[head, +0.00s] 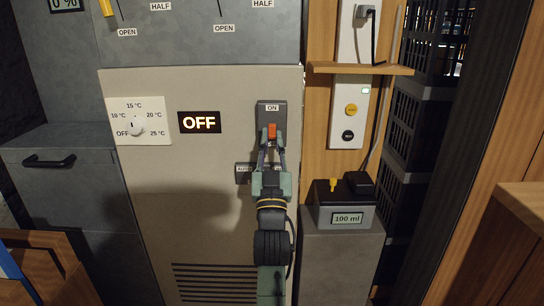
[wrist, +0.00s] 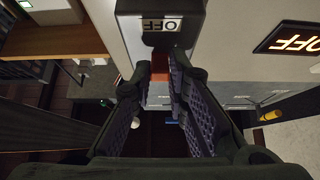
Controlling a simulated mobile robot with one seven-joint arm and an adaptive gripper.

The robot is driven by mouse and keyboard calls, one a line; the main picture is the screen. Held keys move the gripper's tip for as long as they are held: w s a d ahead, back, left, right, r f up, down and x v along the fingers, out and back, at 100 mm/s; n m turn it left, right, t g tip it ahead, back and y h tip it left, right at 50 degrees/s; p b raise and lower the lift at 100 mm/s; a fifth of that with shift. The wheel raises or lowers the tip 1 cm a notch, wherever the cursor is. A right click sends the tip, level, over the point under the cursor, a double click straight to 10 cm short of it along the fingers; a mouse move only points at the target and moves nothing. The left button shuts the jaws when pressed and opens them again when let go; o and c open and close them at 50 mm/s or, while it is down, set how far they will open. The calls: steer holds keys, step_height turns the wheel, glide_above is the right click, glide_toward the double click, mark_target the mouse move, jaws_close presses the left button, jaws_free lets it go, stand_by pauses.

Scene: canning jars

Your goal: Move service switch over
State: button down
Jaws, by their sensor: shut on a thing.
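The service switch (head: 272,108) is a dark grey plate on the beige cabinet front, with an ON label at its top and an orange-red lever (head: 272,131) below that label. My gripper (head: 271,145) reaches up from below, its two fingers closed on the lever. In the wrist view the plate (wrist: 160,42) carries an upside-down OFF label, and the red lever (wrist: 159,90) shows between the textured fingers (wrist: 161,72). The fingers hide part of the lever. A lit display (head: 199,122) left of the switch reads OFF.
A temperature dial (head: 137,126) is at the cabinet's left. A second label plate (head: 243,173) is partly behind my gripper.

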stand_by(0.4)
steer(key=c, duration=1.6)
jaws_free()
steer(key=shift+o, duration=0.2)
step_height(320, 180, up, 10)
steer(key=shift+f, duration=0.1)
